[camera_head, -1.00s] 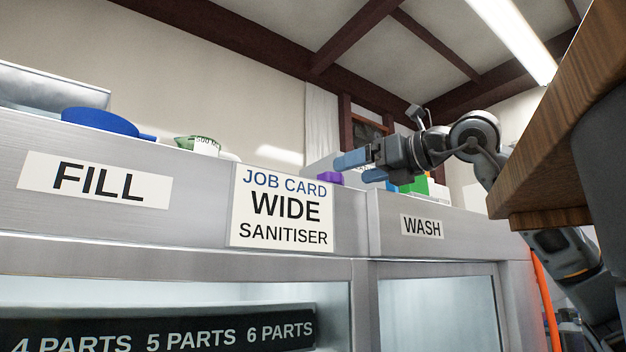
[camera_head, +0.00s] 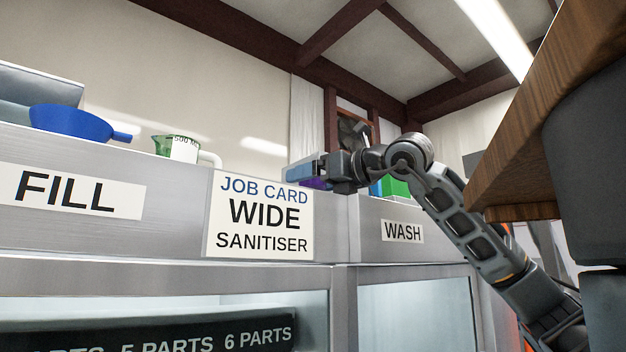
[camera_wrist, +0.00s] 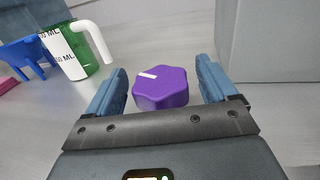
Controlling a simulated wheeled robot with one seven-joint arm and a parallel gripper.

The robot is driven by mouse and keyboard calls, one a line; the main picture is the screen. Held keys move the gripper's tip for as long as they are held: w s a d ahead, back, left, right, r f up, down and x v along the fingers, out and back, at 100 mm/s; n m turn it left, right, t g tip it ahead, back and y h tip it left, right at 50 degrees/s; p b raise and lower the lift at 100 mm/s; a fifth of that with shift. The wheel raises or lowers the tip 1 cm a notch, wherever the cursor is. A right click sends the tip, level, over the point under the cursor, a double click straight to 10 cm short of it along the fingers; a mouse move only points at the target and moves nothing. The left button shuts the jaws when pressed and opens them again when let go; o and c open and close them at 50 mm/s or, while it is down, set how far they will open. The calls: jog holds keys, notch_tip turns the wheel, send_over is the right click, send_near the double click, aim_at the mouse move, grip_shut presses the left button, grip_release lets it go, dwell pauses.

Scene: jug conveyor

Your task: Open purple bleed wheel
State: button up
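The purple bleed wheel (camera_wrist: 162,90) is a lobed knob with a white mark on top. In the wrist view it sits between the two blue fingers of my gripper (camera_wrist: 162,84), with a gap on each side. The fingers are apart and nothing is held. In the head view my gripper (camera_head: 306,171) is over the counter behind the job card, and only a bit of the purple wheel (camera_head: 316,184) shows below the fingers. Whether the fingertips reach down to the wheel's depth is hard to tell.
A grey box-like block (camera_wrist: 270,42) rises to the right. Green blocks (camera_head: 393,186) sit behind the WASH label (camera_head: 403,231). A wooden tabletop edge (camera_head: 525,140) overhangs at right.

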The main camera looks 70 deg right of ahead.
jog(key=c, duration=0.9)
jog(key=shift+o, duration=0.2)
jog(key=shift+f+n+t+y, duration=0.1)
jog(key=shift+n+t+y, duration=0.2)
jog(key=shift+n+y, duration=2)
jog(key=shift+y, duration=1.3)
jog(key=o, duration=1)
jog(key=shift+c, duration=0.2)
jog(key=shift+s, duration=0.1)
